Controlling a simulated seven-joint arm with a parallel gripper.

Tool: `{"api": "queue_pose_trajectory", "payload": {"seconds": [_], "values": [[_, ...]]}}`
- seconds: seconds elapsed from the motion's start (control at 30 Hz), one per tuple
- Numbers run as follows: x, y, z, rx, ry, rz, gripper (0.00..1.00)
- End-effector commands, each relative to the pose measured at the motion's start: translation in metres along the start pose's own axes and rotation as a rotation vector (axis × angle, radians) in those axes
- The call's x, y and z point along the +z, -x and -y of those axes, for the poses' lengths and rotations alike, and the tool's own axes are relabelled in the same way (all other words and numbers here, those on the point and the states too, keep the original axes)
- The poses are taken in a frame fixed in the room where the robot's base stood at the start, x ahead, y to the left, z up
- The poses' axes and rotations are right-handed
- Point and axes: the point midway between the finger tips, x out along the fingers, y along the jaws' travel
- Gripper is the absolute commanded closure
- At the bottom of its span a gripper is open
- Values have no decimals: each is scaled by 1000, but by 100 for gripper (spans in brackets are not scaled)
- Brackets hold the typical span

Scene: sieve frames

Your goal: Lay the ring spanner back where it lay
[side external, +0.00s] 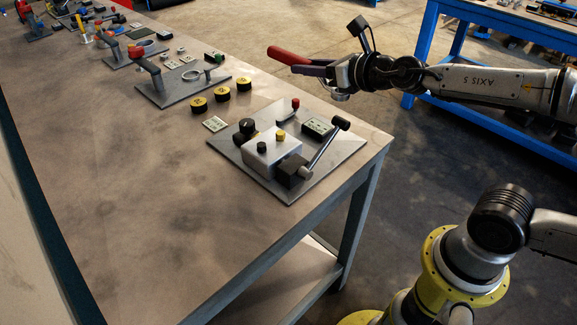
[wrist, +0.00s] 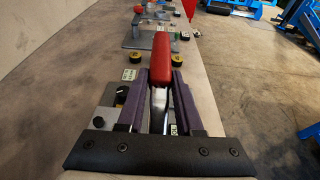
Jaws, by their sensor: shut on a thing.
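My gripper (side external: 300,68), with purple fingers, is at the upper middle of the side view, above the far edge of the bench. It is shut on a tool with a red handle (side external: 287,55), which I take to be the ring spanner. In the wrist view the red handle (wrist: 160,62) points away from me, with a bright metal shank between the fingers (wrist: 160,100). Its ring end cannot be made out. The tool is held in the air, apart from the bench top (side external: 140,190).
The near plate (side external: 330,155) carries a grey box (side external: 272,155), knobs and a black-ended lever (side external: 338,123).

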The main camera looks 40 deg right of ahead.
Motion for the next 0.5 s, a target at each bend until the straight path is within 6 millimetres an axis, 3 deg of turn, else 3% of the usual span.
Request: {"api": "queue_pose_trajectory", "payload": {"seconds": [0.5], "values": [[28, 8, 24, -157, -45, -1, 100]]}}
